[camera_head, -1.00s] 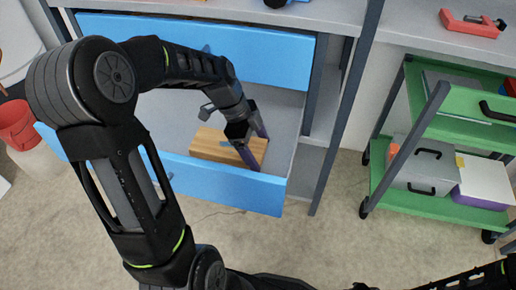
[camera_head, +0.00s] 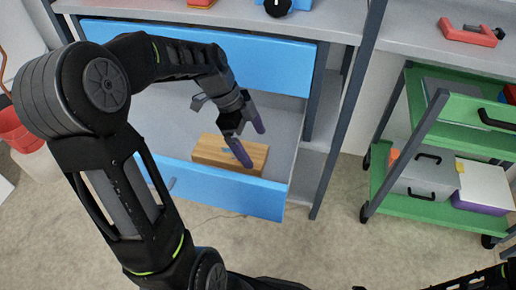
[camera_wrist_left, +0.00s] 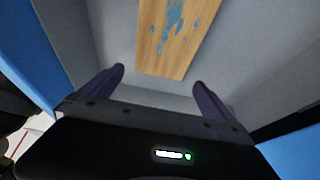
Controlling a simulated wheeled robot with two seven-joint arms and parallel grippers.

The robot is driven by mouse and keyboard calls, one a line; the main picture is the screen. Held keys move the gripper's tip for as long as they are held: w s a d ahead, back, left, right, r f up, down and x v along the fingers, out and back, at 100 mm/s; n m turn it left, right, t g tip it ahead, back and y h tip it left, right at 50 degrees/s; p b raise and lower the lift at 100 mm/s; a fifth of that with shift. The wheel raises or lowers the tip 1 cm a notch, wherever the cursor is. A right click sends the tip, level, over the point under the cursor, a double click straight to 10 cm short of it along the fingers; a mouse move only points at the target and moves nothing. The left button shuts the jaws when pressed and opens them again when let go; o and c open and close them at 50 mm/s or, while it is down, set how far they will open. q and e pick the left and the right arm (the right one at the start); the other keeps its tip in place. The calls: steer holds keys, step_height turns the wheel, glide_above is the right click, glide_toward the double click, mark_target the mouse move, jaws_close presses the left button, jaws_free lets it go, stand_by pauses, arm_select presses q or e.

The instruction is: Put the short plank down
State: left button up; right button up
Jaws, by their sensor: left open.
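The short plank (camera_head: 208,150) is a light wooden board lying in the open lower blue drawer (camera_head: 225,193), near its front wall. My left gripper (camera_head: 250,141) is open and empty just above the plank, with its purple fingers apart. In the left wrist view the plank (camera_wrist_left: 172,45) shows ahead of and between the open fingers (camera_wrist_left: 158,84), clear of them, with blue marks on its face. My right gripper is not in view; only a dark part of my arm shows at the bottom right.
A closed blue drawer (camera_head: 200,48) sits above the open one. A green cart (camera_head: 425,208) with grey and white boxes stands to the right. A red tool (camera_head: 468,33) lies on the worktop. A red bucket (camera_head: 14,130) is at the left edge.

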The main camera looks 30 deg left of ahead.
arm_select(q)
steer(key=p+v, duration=0.1)
steer(key=v, duration=0.5)
steer(key=shift+a+r, duration=0.2)
steer(key=shift+r, duration=0.2)
